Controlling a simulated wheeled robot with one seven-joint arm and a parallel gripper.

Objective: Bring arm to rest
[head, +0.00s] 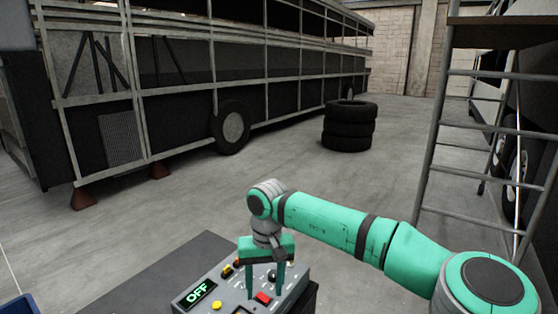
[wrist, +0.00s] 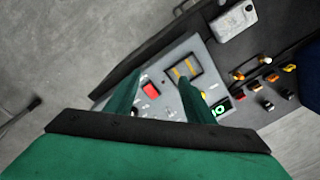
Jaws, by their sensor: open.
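My green arm reaches in from the lower right in the head view, bent at the elbow, with its gripper pointing down. My gripper (head: 265,280) is open, its two fingers apart and empty, above a grey control panel (head: 234,284). In the wrist view, the fingers of my gripper (wrist: 158,92) frame part of the panel (wrist: 182,52). The red switch (wrist: 149,89) lies near the left finger. Whether a finger touches the panel cannot be told.
A stripped bus frame (head: 180,85) stands at the back left. Stacked tyres (head: 348,127) stand on the floor in the middle. A metal scaffold ladder (head: 435,150) rises at the right, near my arm. The concrete floor between them is clear. A blue bin edge (head: 18,306) shows at lower left.

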